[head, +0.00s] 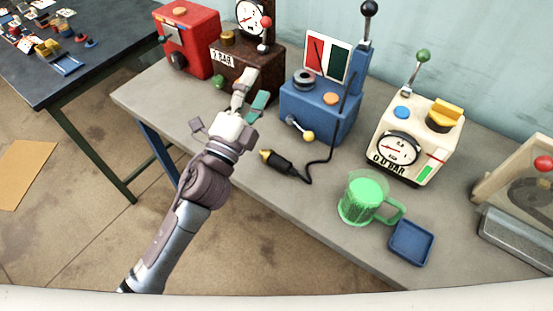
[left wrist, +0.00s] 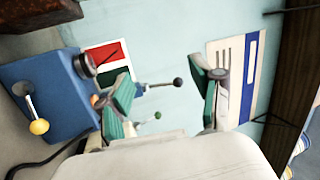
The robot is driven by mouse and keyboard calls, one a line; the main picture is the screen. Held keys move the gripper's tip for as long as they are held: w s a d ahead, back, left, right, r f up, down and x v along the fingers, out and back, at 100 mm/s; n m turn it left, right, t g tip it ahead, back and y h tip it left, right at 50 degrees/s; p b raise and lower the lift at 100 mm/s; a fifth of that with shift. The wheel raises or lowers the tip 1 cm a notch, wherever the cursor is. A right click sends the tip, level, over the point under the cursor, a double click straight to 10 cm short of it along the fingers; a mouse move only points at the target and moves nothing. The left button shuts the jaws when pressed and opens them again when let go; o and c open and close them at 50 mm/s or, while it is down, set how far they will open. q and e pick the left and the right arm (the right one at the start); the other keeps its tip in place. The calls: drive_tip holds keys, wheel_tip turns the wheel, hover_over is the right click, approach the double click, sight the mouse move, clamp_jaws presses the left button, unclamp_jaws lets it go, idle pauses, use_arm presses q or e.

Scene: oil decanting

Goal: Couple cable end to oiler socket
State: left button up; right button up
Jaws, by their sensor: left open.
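The cable end (head: 275,162), a black plug with a yellow tip, lies on the grey table in front of the blue box (head: 315,112). Its black cable (head: 328,150) loops up along the box's right side. In the left wrist view, the blue box (left wrist: 48,95) is at left and part of the cable (left wrist: 45,163) shows below it; the plug is not visible there. My left gripper (head: 252,92) is open and empty, above the table by the brown gauge box (head: 235,68). Its green-padded fingers (left wrist: 165,88) are spread. I cannot tell which fitting is the oiler socket.
A red box (head: 188,42) stands at the back left. A cream gauge box (head: 412,140), green mug (head: 362,203) and blue tray (head: 411,243) stand to the right. The table (head: 270,205) is bare in front of the plug. A dark table (head: 90,75) stands at far left.

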use_arm(q)
drive_tip(key=s+d+r+m+g+h, duration=0.5)
drive_tip(key=d+r+m+h, duration=0.35)
drive_tip(key=m, duration=0.35)
drive_tip(key=s+d+f+m+g+h, duration=0.2)
drive_tip(key=s+d+m+g, duration=0.65)
drive_tip(key=m+g, duration=0.8)
drive_tip(key=m+t+y, duration=0.5)
drive_tip(key=m+y, duration=0.6)
drive_tip(key=y, duration=0.7)
approach(273, 157)
drive_tip(key=p+x, duration=0.2)
drive_tip(key=x, duration=0.2)
drive_tip(key=shift+g, duration=0.25)
drive_tip(key=shift+d+f, duration=0.1)
drive_tip(key=shift+f, duration=0.35)
drive_tip(key=shift+w+d+f+p, duration=0.1)
drive_tip(key=shift+w+f+p, duration=0.05)
drive_tip(key=shift+f+p, duration=0.25)
drive_tip(key=p+x, duration=0.1)
drive_tip(key=x, duration=0.3)
drive_tip(key=shift+w+f, duration=0.15)
